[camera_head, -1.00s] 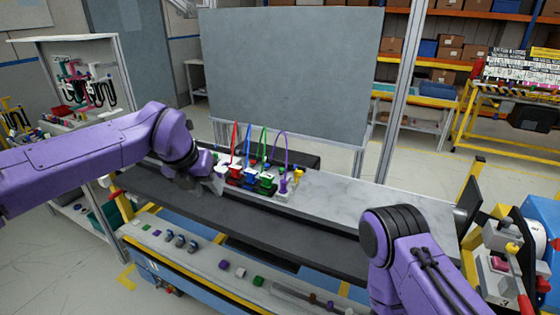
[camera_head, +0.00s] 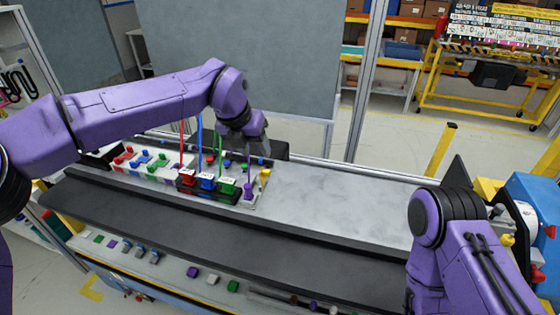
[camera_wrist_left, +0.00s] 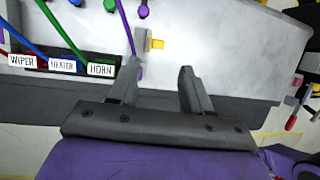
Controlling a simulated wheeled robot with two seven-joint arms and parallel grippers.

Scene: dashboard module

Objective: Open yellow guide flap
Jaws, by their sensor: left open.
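The yellow guide flap (camera_head: 265,175) is a small yellow piece at the right end of the dashboard module (camera_head: 256,199), beside a purple plug. It also shows in the left wrist view (camera_wrist_left: 156,44), just ahead of the fingertips. My left gripper (camera_wrist_left: 161,68) is open, with one finger on each side of the line to the flap and nothing between them. In the head view my left gripper (camera_head: 254,150) hangs over the module's right end, partly hidden by its own wrist. My right arm is at the lower right; its gripper does not show.
Red, blue and green plugs (camera_head: 207,181) with cables stand left of the flap, labelled WIPER, HEATER and HORN in the wrist view. The grey bench top (camera_head: 340,205) to the right is clear. Loose coloured blocks (camera_head: 193,272) lie on the front ledge.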

